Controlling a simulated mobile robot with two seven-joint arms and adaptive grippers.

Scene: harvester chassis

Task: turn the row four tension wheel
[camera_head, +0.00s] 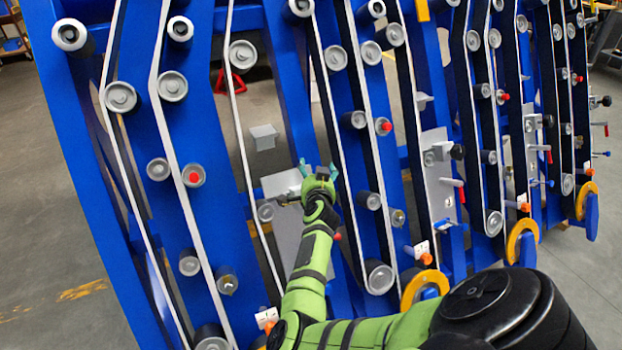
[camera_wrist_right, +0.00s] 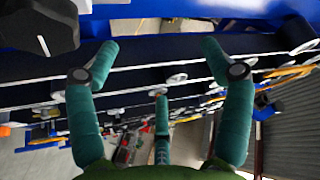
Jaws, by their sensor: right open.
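A tilted blue chassis (camera_head: 75,112) carries several rows of belts and grey rollers. Several yellow wheels stand along its lower right side: a near one (camera_head: 425,284), a middle one (camera_head: 522,238) and a far one (camera_head: 587,198). I cannot tell which wheel belongs to row four. My right gripper (camera_head: 318,170) is in front of the middle-left rows, beside a grey plate, well up and left of the near yellow wheel. Its teal fingers are spread and empty in the right wrist view (camera_wrist_right: 160,60). My left gripper does not show.
A dark knob (camera_wrist_right: 38,22) is close to the fingers at the upper left of the wrist view. Rollers with red centres (camera_head: 193,177) and red-handled levers (camera_head: 460,190) stick out from the chassis. Bare grey floor (camera_head: 50,230) lies left.

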